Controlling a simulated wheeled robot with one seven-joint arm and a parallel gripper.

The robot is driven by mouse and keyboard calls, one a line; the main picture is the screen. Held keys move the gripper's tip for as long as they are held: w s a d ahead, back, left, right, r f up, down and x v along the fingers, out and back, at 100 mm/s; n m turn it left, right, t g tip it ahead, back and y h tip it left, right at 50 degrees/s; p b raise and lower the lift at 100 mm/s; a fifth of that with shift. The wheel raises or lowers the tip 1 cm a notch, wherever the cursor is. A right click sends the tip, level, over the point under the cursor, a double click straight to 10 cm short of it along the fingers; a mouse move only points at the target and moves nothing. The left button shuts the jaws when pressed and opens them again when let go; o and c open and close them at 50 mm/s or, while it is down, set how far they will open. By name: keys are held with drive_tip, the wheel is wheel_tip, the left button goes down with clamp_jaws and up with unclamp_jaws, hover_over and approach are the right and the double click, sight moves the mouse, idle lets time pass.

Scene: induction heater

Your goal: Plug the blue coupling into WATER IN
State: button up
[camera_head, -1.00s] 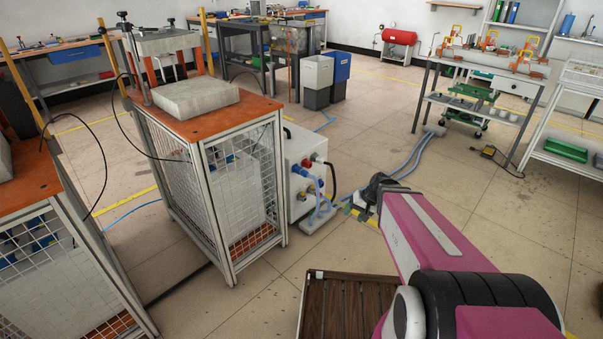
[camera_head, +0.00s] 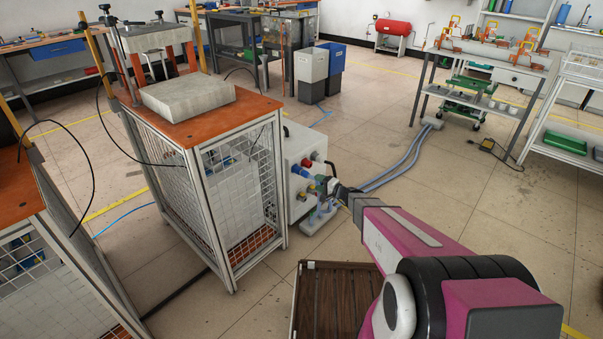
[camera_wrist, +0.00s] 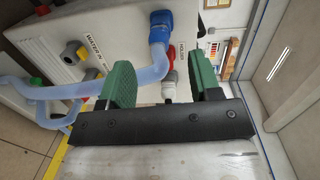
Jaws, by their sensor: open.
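The blue coupling (camera_wrist: 160,23) sits on the end of a pale blue hose (camera_wrist: 153,68) against the white heater panel (camera_wrist: 120,25) in the wrist view. I cannot tell whether it is seated in a port. My gripper (camera_wrist: 163,66) is open, with its green fingers apart and below the coupling in the picture. The hose and a red-and-white fitting (camera_wrist: 169,76) show between the fingers. A label starting with "WATER" (camera_wrist: 96,50) is partly legible left of the hose, beside a grey-and-yellow fitting (camera_wrist: 75,50). In the head view my gripper (camera_head: 328,187) is close to the heater box (camera_head: 303,147).
A caged stand with an orange top (camera_head: 245,110) is left of the heater. A slatted brown platform (camera_head: 330,300) lies on the floor in front. Pale blue hoses (camera_head: 400,165) run across the floor to the right. Open floor lies beyond them.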

sight(309, 176)
drive_tip(key=shift+w+f+m+t, duration=0.3)
drive_tip(key=shift+w+t, duration=0.05)
drive_tip(key=shift+w, duration=0.3)
drive_tip(key=shift+w+f+m+t, duration=0.3)
drive_tip(key=shift+w+t, duration=0.05)
drive_tip(key=shift+w, duration=0.25)
drive_tip(key=shift+a, duration=0.1)
drive_tip(key=shift+x, duration=4.5)
clamp_jaws()
drive_tip(key=shift+s, duration=0.1)
drive_tip(key=shift+v, duration=3)
